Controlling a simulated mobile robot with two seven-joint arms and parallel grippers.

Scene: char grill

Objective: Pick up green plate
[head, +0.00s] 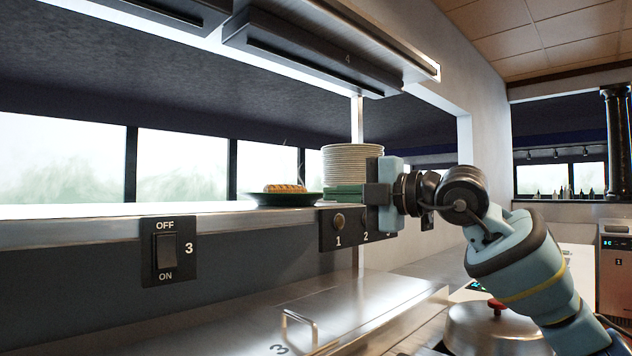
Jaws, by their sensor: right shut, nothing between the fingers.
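A dark green plate (272,200) with a piece of food (285,188) on it sits on the steel shelf at the middle of the head view. Just right of it is a tall stack of white plates (350,160), with green plates or dishes (343,192) low in front of or under it; I cannot tell which. My right gripper (374,195) is shut and empty at the right side of the stack, partly covering it. Whether it touches the stack or the green pieces is unclear. My left gripper is not in view.
The steel shelf (90,230) runs along the window, with switch panels on its front. A metal hood (310,50) hangs above. Below are a steel counter lid (270,318) with a handle and a round lid with a red knob (495,304). The shelf left of the plate is clear.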

